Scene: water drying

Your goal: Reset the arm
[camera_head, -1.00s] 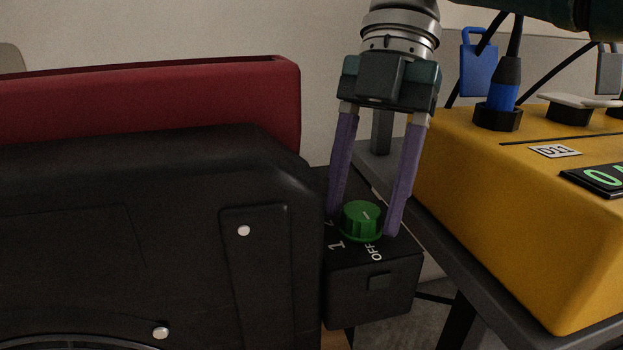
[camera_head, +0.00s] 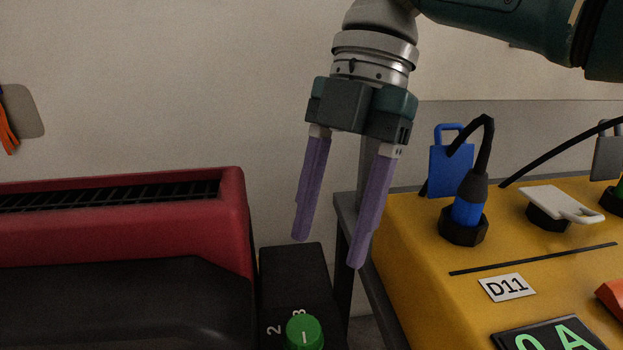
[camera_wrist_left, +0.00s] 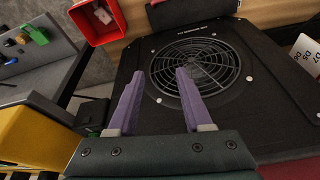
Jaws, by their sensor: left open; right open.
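My right gripper (camera_head: 330,252) is open and empty in the head view, its purple fingers pointing down. It hangs above and apart from the green knob (camera_head: 304,332), which sits on a small black control box (camera_head: 292,275) with the marks 2 and 3 showing. The lower part of the knob is cut off by the picture's bottom edge. My left gripper (camera_wrist_left: 159,73) is open in the left wrist view, with nothing between its fingers. It is in front of the round fan grille (camera_wrist_left: 212,82) of a black machine (camera_wrist_left: 245,112). It does not show in the head view.
A red-and-black machine (camera_head: 235,215) stands at left. A red bin (camera_wrist_left: 82,17) shows in the left wrist view.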

